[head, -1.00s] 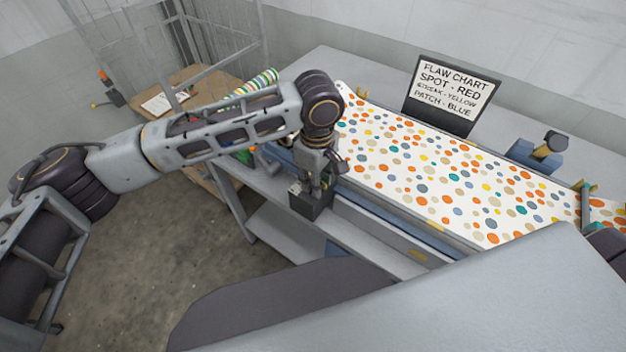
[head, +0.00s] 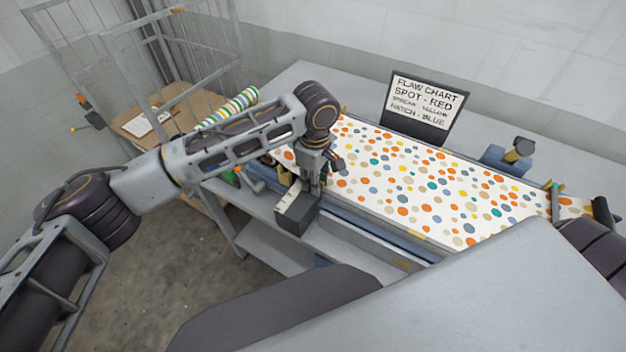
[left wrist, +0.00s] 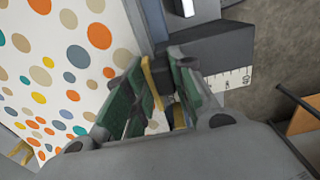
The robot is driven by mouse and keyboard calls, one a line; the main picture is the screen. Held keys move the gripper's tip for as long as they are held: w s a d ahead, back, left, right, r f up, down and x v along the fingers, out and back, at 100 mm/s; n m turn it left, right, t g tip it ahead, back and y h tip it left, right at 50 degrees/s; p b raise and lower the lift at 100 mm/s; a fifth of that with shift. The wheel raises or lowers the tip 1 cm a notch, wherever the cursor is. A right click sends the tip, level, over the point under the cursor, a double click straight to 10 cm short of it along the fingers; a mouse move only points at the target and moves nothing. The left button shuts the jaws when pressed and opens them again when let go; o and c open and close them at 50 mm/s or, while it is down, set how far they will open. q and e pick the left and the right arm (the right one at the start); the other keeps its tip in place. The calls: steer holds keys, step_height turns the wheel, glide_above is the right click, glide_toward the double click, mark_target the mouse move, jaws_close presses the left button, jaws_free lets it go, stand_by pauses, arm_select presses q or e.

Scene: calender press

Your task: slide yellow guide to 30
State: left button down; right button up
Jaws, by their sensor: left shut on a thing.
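My left gripper (head: 314,184) is at the near left edge of the spotted cloth. In the left wrist view its green-padded fingers (left wrist: 160,95) are closed around a thin yellow upright piece, the yellow guide (left wrist: 150,78). Most of the guide is hidden by the fingers. A dark block (head: 295,219) with a white scale on top stands just beside the gripper. The scale (left wrist: 232,80) shows in the left wrist view, but its numbers are too small to read surely. My right gripper is not in view.
The spotted cloth (head: 430,185) lies along the machine bed. The flaw chart sign (head: 424,104) stands behind it. A striped roll (head: 232,104) and a wire cage (head: 185,60) are at the left. Open floor (head: 150,280) lies at the lower left.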

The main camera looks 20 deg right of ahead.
arm_select(q)
steer(key=c, duration=1.4)
jaws_free()
steer(key=shift+o, duration=0.2)
step_height(320, 180, up, 12)
